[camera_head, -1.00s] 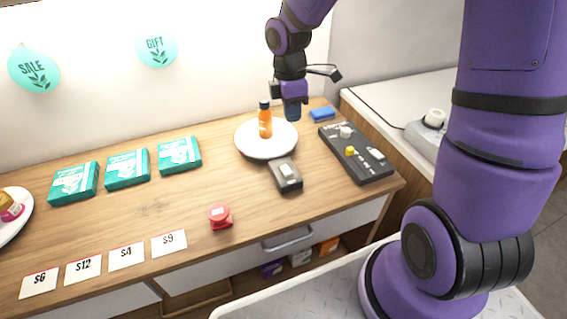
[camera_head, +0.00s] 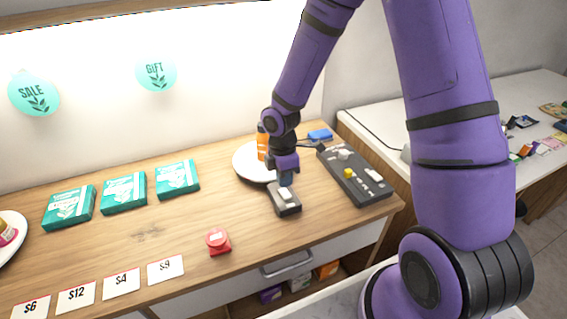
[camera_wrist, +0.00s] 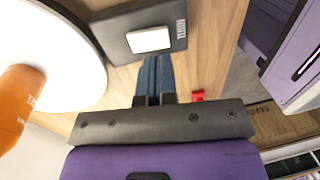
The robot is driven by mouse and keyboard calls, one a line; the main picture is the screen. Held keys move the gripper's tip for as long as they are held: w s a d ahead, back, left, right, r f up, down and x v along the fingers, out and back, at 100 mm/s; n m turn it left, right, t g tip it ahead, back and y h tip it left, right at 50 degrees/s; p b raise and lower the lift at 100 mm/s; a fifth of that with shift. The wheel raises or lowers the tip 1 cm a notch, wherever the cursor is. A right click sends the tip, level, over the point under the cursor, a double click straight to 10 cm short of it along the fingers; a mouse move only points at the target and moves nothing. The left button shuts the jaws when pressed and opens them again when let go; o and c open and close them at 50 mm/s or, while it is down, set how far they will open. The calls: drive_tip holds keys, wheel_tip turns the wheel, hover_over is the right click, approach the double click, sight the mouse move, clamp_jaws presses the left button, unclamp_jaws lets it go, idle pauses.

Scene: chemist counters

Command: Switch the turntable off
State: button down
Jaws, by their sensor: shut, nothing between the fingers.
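The turntable is a white round disc (camera_head: 246,162) with a dark grey switch box (camera_head: 286,208) at its front right. A pale rocker switch (camera_head: 287,194) sits on top of the box. In the wrist view the disc (camera_wrist: 75,60) fills the left, and the box (camera_wrist: 178,37) with its white rocker (camera_wrist: 149,40) lies just beyond my fingertips. My gripper (camera_head: 286,182) is shut and empty, pointing down over the back part of the box; its fingers also show in the wrist view (camera_wrist: 156,66). I cannot tell whether the tips touch the switch.
An orange bottle (camera_head: 262,146) stands on the disc, partly behind my wrist. A black control panel (camera_head: 355,180) lies to the right and a blue item (camera_head: 320,135) behind it.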

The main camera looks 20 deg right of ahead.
sight(286, 195)
drive_tip(key=shift+s+f, duration=0.15)
drive_tip(key=shift+f, duration=0.75)
drive_tip(key=shift+s+f, duration=0.1)
drive_tip(key=shift+f, duration=0.8)
drive_tip(key=shift+f, duration=0.1)
